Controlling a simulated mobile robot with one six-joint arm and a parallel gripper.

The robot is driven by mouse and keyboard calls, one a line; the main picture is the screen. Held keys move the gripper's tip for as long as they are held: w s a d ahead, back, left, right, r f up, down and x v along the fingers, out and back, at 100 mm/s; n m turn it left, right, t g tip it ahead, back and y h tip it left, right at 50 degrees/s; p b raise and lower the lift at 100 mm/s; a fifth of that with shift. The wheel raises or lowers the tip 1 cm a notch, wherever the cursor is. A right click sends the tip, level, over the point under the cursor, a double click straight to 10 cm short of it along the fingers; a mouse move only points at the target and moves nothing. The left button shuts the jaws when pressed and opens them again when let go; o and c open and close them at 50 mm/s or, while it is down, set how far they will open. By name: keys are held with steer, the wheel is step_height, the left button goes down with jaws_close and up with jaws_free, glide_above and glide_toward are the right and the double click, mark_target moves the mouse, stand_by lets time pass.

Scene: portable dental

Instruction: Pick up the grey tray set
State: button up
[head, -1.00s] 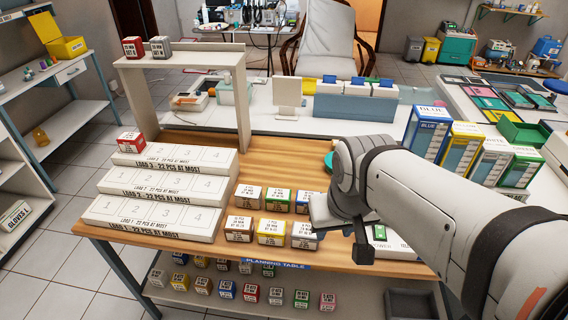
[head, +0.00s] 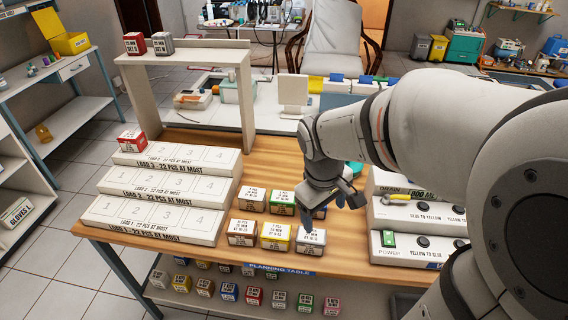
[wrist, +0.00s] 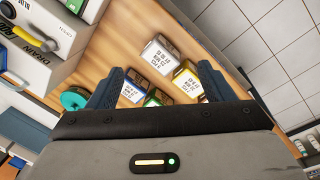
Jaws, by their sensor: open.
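A grey box with a white label (head: 311,241), apparently the grey tray set, stands at the front right of a group of small labelled boxes on the wooden table. In the wrist view the grey box (wrist: 160,54) is near the middle, beyond the fingertips. My gripper (head: 328,203) is above the right side of the group, just behind the grey box, and partly hides a blue box (head: 318,212). In the wrist view my gripper (wrist: 162,75) is open, its fingers spread and nothing held between them.
A yellow box (head: 276,237) stands left of the grey one, with green (head: 281,202) and other boxes beside it. White stepped racks (head: 150,217) lie left. White control panels (head: 415,245) stand right. Another grey box (head: 160,44) sits on the raised shelf.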

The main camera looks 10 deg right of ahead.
mark_target(311, 238)
steer(key=w+a+f+n+h, duration=0.1)
steer(key=w+f+n, duration=0.1)
steer(key=f, duration=0.2)
steer(key=w+a+f+n+g+h, duration=0.1)
steer(key=w+f+n, duration=0.2)
steer(key=f, duration=0.2)
steer(key=w+a+f+n+g+b, duration=0.1)
steer(key=w+f+n, duration=0.2)
steer(key=f, duration=0.1)
steer(key=shift+w+f+h, duration=0.1)
steer(key=shift+f+h, duration=0.15)
steer(key=shift+h, duration=0.15)
steer(key=shift+f+n, duration=0.3)
steer(key=shift+f, duration=0.05)
steer(key=x, duration=0.7)
steer(key=shift+d, duration=0.25)
steer(key=c, duration=1.2)
